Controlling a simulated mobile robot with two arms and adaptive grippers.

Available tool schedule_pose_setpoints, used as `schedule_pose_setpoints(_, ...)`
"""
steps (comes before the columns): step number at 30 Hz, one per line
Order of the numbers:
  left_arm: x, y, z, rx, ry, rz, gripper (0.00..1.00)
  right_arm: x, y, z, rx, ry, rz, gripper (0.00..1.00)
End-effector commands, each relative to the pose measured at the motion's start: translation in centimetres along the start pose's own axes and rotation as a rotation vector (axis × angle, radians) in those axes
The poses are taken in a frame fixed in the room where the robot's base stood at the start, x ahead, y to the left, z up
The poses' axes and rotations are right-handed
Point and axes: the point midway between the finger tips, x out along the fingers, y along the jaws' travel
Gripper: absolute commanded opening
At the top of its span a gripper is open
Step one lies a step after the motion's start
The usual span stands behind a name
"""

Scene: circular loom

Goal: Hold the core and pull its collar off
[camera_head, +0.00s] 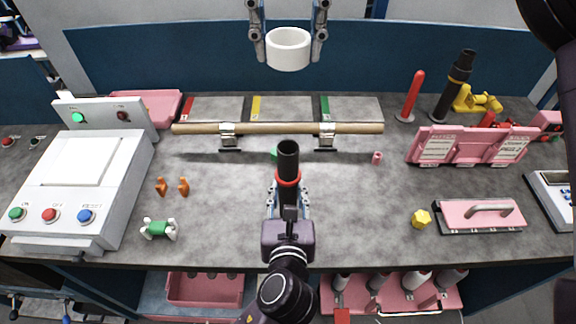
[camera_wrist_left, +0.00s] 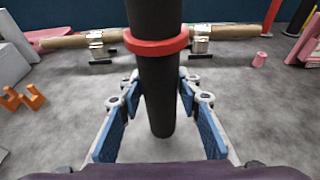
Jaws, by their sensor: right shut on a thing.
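The black core (camera_head: 289,156) is a dark upright tube with a red ring (camera_head: 288,177) around it. In the left wrist view the core (camera_wrist_left: 160,90) stands between my left fingers, its red ring (camera_wrist_left: 156,44) above them. My right gripper (camera_head: 289,35) points down and is shut on this collar, a finger on either side. The right gripper is not in the left wrist view.
A wooden rod (camera_head: 275,128) on two metal clamps lies behind the core. A white control box (camera_head: 75,175) stands left, a pink rack (camera_head: 470,147) and a pink handled lid (camera_head: 482,215) right. Small orange pieces (camera_head: 172,187) lie left. The grey tabletop (camera_head: 350,200) is clear beside the core.

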Motion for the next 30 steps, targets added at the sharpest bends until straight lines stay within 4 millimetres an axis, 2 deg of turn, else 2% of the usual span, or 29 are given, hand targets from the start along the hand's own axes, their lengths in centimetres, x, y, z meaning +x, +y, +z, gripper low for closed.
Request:
schedule_pose_setpoints(1,0.0,0.0,0.0,0.000,0.000,0.000,0.39,0.0,0.0,0.0,0.000,0.000,0.000,0.11)
schedule_pose_setpoints(4,0.0,0.0,0.0,0.000,0.000,0.000,0.49,0.0,0.0,0.0,0.000,0.000,0.000,0.11)
schedule_pose_setpoints(14,-0.5,0.0,-0.1,0.000,0.001,-0.001,0.49,0.0,0.0,0.0,0.000,0.000,0.000,0.11)
schedule_pose_setpoints(24,-5.7,0.0,-0.1,-0.001,0.003,-0.002,0.49,0.0,0.0,0.0,0.000,0.000,0.000,0.11)
schedule_pose_setpoints(30,-7.4,0.0,0.0,-0.001,0.001,0.000,0.49,0.0,0.0,0.0,0.000,0.000,0.000,0.11)
